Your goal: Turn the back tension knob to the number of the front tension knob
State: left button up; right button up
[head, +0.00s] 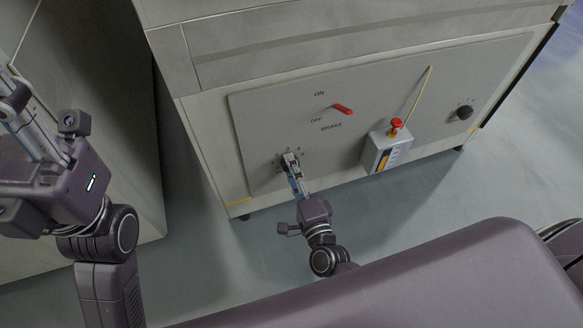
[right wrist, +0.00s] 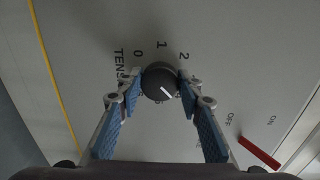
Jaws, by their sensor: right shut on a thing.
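My right gripper (head: 290,158) is at the tension knob at the left end of the grey panel. In the right wrist view its fingers (right wrist: 160,88) are shut on this round dark knob (right wrist: 157,78), one on each side. The knob's white pointer line slants to the lower right, towards a mark partly hidden by the right finger. The numbers 0, 1 and 2 show around it, beside a partly hidden "TENS" label. Another dark knob (head: 464,113) sits at the panel's right end; its setting is too small to read. My left gripper (head: 32,125) is at the left edge, its opening unclear.
A red brake lever (head: 343,109) sticks out between the knobs, near the ON and OFF labels; it also shows in the right wrist view (right wrist: 259,153). A grey box (head: 383,150) with a red button (head: 396,124) hangs on the panel. A grey cabinet (head: 95,75) stands left.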

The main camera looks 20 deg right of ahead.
jog(key=shift+w, duration=0.1)
jog(key=o, duration=1.2)
jog(key=shift+c, duration=0.2)
jog(key=s, duration=0.7)
jog(key=shift+s+d, duration=0.15)
jog(key=shift+s, duration=0.15)
